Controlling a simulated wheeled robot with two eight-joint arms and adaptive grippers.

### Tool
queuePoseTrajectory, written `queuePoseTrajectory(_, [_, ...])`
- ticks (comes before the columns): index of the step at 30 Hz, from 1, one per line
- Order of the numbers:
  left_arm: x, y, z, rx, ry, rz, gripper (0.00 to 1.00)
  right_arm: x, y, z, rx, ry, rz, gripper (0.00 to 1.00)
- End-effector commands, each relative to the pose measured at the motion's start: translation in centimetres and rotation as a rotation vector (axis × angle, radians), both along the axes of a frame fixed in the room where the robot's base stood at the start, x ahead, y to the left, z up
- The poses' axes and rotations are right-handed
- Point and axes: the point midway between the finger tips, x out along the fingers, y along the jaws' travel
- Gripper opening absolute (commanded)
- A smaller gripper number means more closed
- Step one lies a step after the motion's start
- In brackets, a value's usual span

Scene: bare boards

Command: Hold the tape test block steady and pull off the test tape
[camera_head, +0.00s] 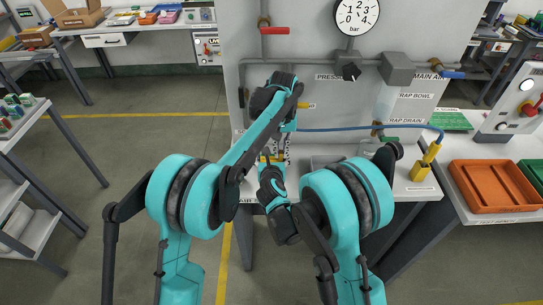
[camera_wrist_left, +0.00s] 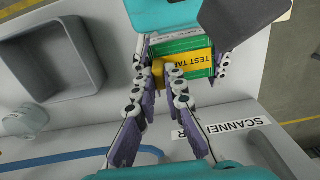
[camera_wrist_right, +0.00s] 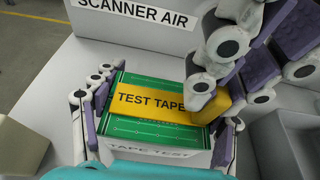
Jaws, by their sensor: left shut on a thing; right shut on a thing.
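The tape test block, a green slab with white line patterns, lies in the right wrist view (camera_wrist_right: 140,134) and the left wrist view (camera_wrist_left: 182,45). Yellow test tape (camera_wrist_right: 145,102) lies across its top, and its thicker yellow end tab (camera_wrist_right: 224,106) stands up at one end. My right gripper (camera_wrist_right: 165,120) is shut on the block, a finger at each end. My left gripper (camera_wrist_left: 160,88) is shut on the tape's tab from above; its fingers partly hide the tab. In the head view my arms mostly hide the block.
A grey open tray (camera_wrist_left: 45,60) and a clear cup (camera_wrist_left: 25,120) stand on the bench beside the block. A panel labelled SCANNER AIR (camera_wrist_right: 135,12) rises close behind. A blue hose (camera_head: 370,127) crosses in front of the panel. An orange tray (camera_head: 492,187) is at the right.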

Motion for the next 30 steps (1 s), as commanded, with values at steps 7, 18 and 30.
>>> queuePoseTrajectory(7, [0.0, 0.0, 0.5, 0.0, 0.0, 0.0, 0.0, 0.0, 0.0, 0.0, 0.0, 0.0, 0.0, 0.37])
queuePoseTrajectory(18, [0.0, 0.0, 1.2, 0.0, 0.0, 0.0, 0.0, 0.0, 0.0, 0.0, 0.0, 0.0, 0.0, 0.37])
queuePoseTrajectory(30, [0.0, 0.0, 2.9, 0.0, 0.0, 0.0, 0.0, 0.0, 0.0, 0.0, 0.0, 0.001, 0.0, 0.37])
